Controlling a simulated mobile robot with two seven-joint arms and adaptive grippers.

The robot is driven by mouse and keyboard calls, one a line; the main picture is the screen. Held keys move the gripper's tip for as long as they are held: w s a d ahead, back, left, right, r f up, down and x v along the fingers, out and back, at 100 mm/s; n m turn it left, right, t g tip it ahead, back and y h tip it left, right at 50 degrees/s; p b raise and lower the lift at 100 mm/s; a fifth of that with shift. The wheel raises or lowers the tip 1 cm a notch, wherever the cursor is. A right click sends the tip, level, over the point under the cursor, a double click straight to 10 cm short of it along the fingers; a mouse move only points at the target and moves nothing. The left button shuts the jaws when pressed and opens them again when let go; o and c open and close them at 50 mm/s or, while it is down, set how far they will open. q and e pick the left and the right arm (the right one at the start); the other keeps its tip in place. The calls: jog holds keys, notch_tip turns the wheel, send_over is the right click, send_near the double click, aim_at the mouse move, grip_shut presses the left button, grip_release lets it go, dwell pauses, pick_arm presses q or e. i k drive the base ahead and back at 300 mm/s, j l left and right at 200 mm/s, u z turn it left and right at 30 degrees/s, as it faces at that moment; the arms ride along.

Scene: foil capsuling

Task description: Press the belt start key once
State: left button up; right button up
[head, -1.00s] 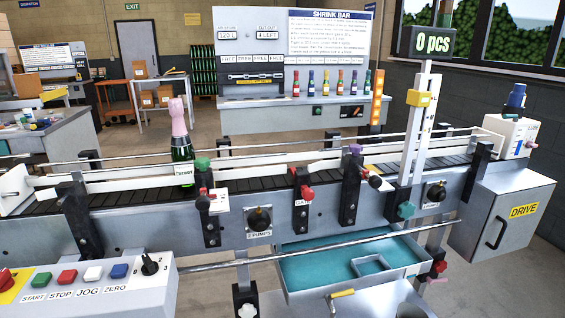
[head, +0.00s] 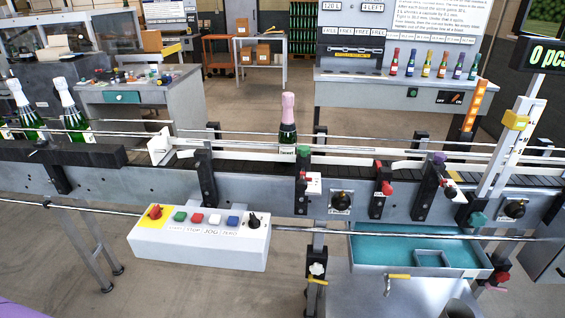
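The belt start key is a green button (head: 180,216) on a white control box (head: 200,247) at the front of the conveyor in the head view. To its right are a red stop button (head: 197,218), a white jog button (head: 215,219), a blue zero button (head: 232,221) and a black knob (head: 254,220). A red knob on a yellow plate (head: 154,212) is to its left. A green bottle with a pink foil top (head: 288,120) stands upright on the conveyor belt (head: 345,168). Neither of my grippers is in view.
A guard rail (head: 410,234) runs along the front. A teal tray (head: 385,252) hangs below the belt at right. Floor in front of the control box is clear.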

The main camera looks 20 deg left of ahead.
aim_at(179, 215)
jog(key=u, duration=1.4)
jog(key=j+z, duration=0.1)
jog(key=z, duration=0.3)
jog(key=i+j+z, duration=0.1)
jog(key=z, duration=0.35)
jog(key=j+z, duration=0.2)
jog(key=z, duration=0.2)
jog(key=i+j+z, duration=0.1)
jog(key=j+z, duration=0.55)
jog(key=j, duration=0.25)
jog(key=j+u, duration=0.15)
jog(key=j, duration=0.4)
jog(key=i+j+u, duration=0.2)
jog(key=j, duration=0.3)
jog(key=k, duration=0.1)
